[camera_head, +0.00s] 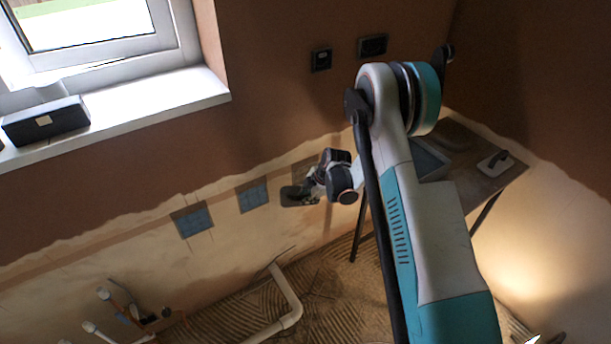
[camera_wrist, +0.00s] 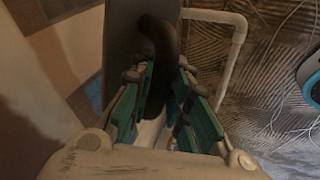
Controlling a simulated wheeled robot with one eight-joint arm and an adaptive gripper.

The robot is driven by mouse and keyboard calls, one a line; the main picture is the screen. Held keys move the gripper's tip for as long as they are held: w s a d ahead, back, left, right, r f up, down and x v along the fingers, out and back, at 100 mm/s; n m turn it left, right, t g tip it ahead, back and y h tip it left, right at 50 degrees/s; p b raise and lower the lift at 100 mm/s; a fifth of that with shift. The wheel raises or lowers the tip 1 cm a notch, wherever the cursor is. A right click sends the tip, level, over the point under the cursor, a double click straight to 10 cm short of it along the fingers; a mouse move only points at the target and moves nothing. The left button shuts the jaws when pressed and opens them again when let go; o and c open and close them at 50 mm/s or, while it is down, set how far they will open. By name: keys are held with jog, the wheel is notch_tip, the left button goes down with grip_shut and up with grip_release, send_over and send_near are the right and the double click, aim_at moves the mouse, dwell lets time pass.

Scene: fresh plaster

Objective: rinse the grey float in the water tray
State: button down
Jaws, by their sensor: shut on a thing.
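My gripper (camera_head: 314,188) is held out in front of the plaster wall, to the left of the table. It is shut on the dark handle of the grey float (camera_head: 293,197). In the wrist view the teal fingers of my gripper (camera_wrist: 165,105) stand either side of the curved handle, with the flat plate of the grey float (camera_wrist: 122,45) beyond it. The water tray (camera_head: 431,158) looks like a grey box on the table, partly hidden behind my arm. Its water cannot be made out. The float is well apart from the tray.
The dark table (camera_head: 510,178) stands in the right corner. A pale trowel-like tool (camera_head: 495,163) lies near its right edge. A black box (camera_head: 45,121) sits on the windowsill. White pipes (camera_head: 290,300) rise from the ridged floor. Wall sockets (camera_head: 373,45) are above.

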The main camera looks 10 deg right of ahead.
jog(key=s+a+r+g+h+p, duration=0.2)
jog(key=s+a+r+g, duration=0.1)
jog(key=r+g, duration=0.3)
jog(key=shift+s+a+r+m+g, duration=0.3)
jog(key=shift+a+r, duration=0.05)
jog(key=shift+r, duration=0.15)
dwell(0.3)
